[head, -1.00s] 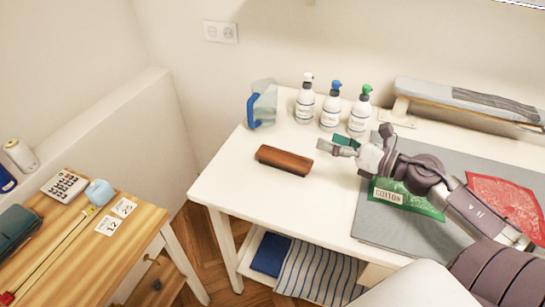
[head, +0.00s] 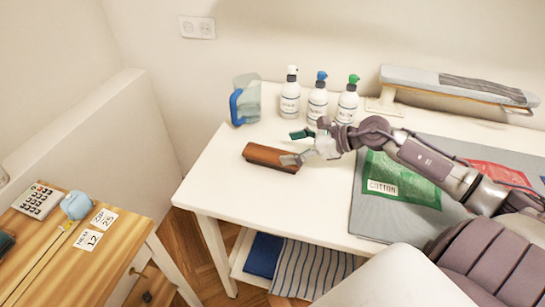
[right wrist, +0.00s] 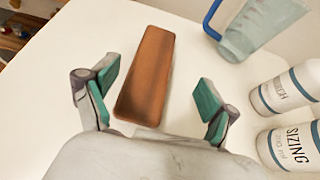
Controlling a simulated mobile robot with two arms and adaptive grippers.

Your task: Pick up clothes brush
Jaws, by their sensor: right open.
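The clothes brush (head: 268,156) is a brown, block-shaped brush lying on the white table, left of the spray bottles. My right gripper (head: 296,147) is open at the brush's right end. One finger overlaps that end in the head view. In the right wrist view the brush (right wrist: 147,75) lies lengthwise ahead, between the lines of the two teal-padded fingers of the gripper (right wrist: 154,98). Its near end is close to the fingertips, and no contact shows. My left gripper is in neither view.
Three spray bottles (head: 318,97) and a clear jug with a blue handle (head: 246,101) stand behind the brush. A grey mat (head: 375,217) with a green cotton packet (head: 402,182) lies right. The white table (head: 230,190) is clear in front of the brush.

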